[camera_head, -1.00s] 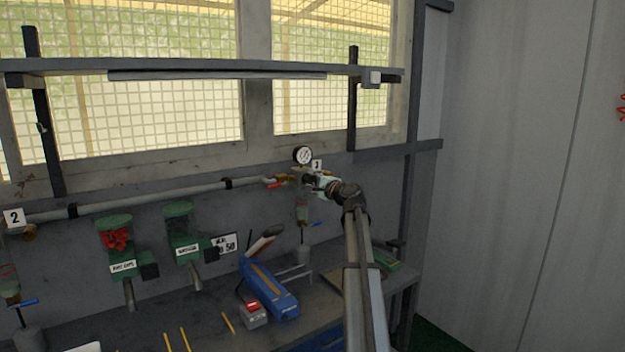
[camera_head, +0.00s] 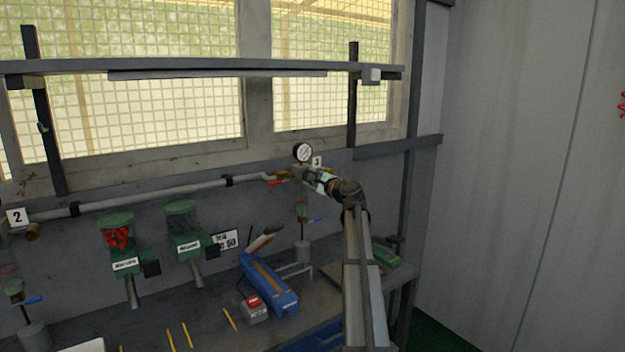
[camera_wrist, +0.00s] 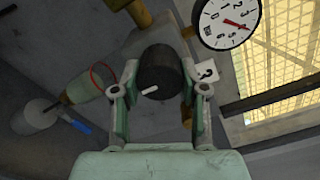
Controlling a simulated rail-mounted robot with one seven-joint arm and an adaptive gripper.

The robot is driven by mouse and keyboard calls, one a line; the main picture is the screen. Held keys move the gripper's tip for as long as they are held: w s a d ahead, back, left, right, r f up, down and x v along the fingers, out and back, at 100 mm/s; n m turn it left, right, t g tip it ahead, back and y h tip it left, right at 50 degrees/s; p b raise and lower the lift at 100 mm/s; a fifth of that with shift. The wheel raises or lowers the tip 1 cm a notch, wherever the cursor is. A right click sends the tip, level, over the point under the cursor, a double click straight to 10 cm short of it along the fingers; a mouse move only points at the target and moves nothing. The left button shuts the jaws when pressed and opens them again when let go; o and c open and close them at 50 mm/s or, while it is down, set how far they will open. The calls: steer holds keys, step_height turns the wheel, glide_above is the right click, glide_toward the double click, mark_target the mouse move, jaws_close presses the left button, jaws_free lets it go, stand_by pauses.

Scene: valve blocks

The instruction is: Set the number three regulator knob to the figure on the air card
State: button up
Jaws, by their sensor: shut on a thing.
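The number three regulator's black knob (camera_wrist: 160,72) sits between my gripper's (camera_wrist: 154,76) two fingers in the wrist view, with a white mark on its face toward the lower left. My gripper is shut on the knob. In the head view my gripper (camera_head: 318,181) reaches the regulator at the right end of the pipe and hides most of the knob. The dial gauge (camera_wrist: 228,20) above has a red needle pointing right and slightly down; it also shows in the head view (camera_head: 302,152). The number 3 tag (camera_head: 317,162) is beside it. I cannot tell which card is the air card.
A sign (camera_head: 226,240) ending in 50 hangs behind the bench, its upper line unreadable. A clear bowl (camera_wrist: 88,82) with a blue-handled drain is left of the knob in the wrist view. Green dispensers (camera_head: 184,232) and a blue tool (camera_head: 270,284) stand below.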

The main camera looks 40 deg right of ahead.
steer(key=o, duration=1.1)
steer(key=shift+o, duration=0.2)
steer(key=shift+s, duration=0.1)
steer(key=s, duration=1.1)
steer(key=shift+s+a, duration=0.35)
steer(key=shift+s, duration=0.05)
